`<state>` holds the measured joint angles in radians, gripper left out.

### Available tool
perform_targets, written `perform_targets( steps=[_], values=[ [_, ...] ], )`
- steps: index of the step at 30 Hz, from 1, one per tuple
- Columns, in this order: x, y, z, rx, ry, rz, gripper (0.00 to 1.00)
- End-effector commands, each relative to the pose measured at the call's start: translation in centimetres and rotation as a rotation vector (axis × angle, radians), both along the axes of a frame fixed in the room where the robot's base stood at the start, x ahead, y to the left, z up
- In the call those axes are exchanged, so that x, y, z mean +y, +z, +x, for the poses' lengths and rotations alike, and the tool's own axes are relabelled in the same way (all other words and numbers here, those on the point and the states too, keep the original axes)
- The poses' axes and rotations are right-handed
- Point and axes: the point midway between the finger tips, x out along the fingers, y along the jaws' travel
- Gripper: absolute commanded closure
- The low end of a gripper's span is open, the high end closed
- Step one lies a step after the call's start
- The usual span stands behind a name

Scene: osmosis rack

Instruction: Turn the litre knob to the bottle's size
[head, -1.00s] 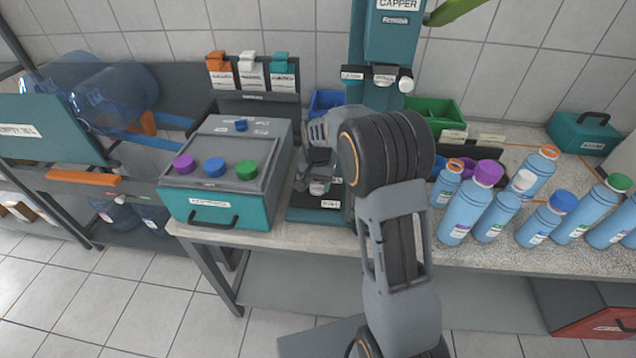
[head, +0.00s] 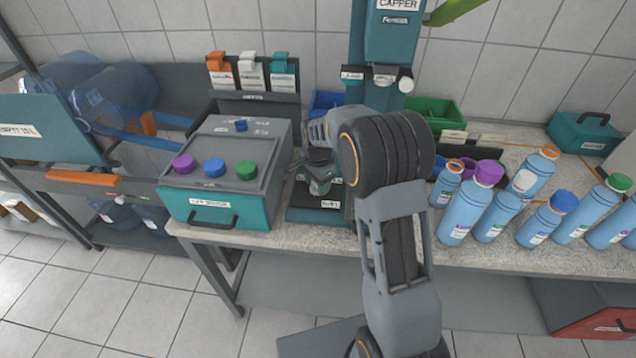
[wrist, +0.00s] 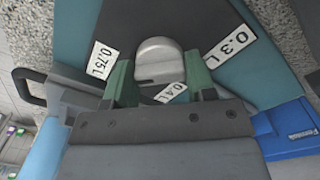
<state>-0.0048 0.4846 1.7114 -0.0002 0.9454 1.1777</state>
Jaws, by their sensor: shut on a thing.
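My gripper (wrist: 160,85) is shut on the grey litre knob (wrist: 158,58), with its green fingers on either side of it. Around the knob are white labels reading 0.75L (wrist: 102,60), 0.4L (wrist: 171,93) and 0.3L (wrist: 230,47). I cannot tell which label the knob points to. In the head view my gripper (head: 318,181) is low at the front of the teal capper (head: 385,70), and the knob is hidden there. Several blue bottles (head: 464,206) with coloured caps stand on the bench at right. I cannot tell which bottle the task means.
A grey and teal box (head: 212,212) with purple, blue and green knobs stands just left of my gripper. A green bin (head: 437,112) and a blue bin (head: 325,103) flank the capper. A blue shape (wrist: 45,150) shows at the wrist view's lower left.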

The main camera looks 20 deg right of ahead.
Motion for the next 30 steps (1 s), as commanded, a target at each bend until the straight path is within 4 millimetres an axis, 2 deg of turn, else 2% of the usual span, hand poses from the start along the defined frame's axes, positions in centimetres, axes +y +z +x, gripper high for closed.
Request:
perform_targets(
  steps=[16, 17, 18, 24, 30],
  values=[
    [0.02, 0.03, -0.01, 0.000, -0.023, 0.001, 0.73],
    [0.02, 0.03, -0.01, 0.000, -0.023, 0.001, 0.47],
    [0.02, 0.02, -0.01, 0.000, -0.022, 0.001, 0.43],
    [0.00, 0.02, 0.00, 0.000, -0.021, 0.000, 0.24],
    [0.00, 0.01, -0.01, 0.000, -0.021, 0.000, 0.23]
  ],
)
